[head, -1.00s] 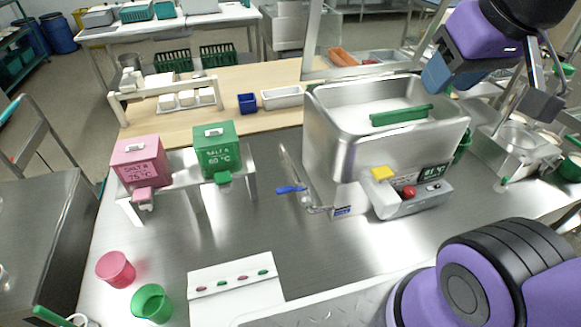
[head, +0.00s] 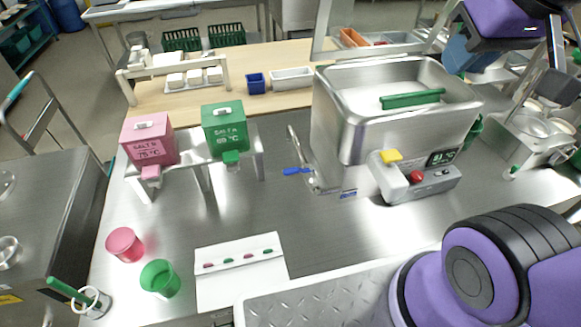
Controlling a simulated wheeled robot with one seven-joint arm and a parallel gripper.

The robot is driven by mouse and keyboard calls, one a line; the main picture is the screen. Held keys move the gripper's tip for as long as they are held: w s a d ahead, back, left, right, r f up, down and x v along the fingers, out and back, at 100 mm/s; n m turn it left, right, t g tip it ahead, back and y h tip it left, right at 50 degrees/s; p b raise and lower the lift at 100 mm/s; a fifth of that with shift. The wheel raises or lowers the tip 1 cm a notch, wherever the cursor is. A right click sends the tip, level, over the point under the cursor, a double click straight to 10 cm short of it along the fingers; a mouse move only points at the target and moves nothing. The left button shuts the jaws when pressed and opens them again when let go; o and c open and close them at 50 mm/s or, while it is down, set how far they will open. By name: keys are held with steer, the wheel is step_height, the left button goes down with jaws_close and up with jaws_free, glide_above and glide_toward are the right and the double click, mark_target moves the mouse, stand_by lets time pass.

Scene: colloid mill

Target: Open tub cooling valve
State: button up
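The steel tub (head: 360,130) stands on the steel table right of centre, with pale contents and a green bar (head: 412,99) across its top. A blue valve handle (head: 297,171) sits on a pipe fitting at the tub's lower left and lies roughly level, pointing left. A small blue-and-white label (head: 348,194) is at the tub's foot beside it. My purple arm comes in at the upper right, behind and right of the tub and well apart from the valve. My gripper (head: 555,60) is only partly visible at the upper right; its fingertips cannot be made out clearly.
A control box (head: 415,182) with yellow and red buttons fronts the tub. Pink (head: 148,140) and green (head: 225,128) dispensers stand on a rack at left. Pink (head: 124,244) and green (head: 160,278) cups stand near the front.

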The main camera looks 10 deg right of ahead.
steer(key=shift+w+a, duration=0.1)
steer(key=shift+w, duration=0.15)
jaws_close()
steer(key=w+a+f+g, duration=0.3)
steer(key=w+a, duration=0.1)
steer(key=w, duration=0.6)
steer(key=w+a+f+g, duration=0.2)
steer(key=w+a+f, duration=0.1)
steer(key=w, duration=0.6)
steer(key=w+a+f+g, duration=0.1)
steer(key=w+a+f, duration=0.2)
steer(key=f, duration=0.4)
steer(key=w+a+f+g, duration=0.2)
steer(key=w+a+f, duration=0.2)
steer(key=f, duration=0.3)
steer(key=w+a+f+g, duration=0.1)
steer(key=w+a+f, duration=0.2)
steer(key=w+f, duration=0.2)
step_height(320, 180, down, 3)
steer(key=shift+a+f+g, duration=0.1)
steer(key=shift+a+g, duration=0.2)
steer(key=shift+s, duration=0.1)
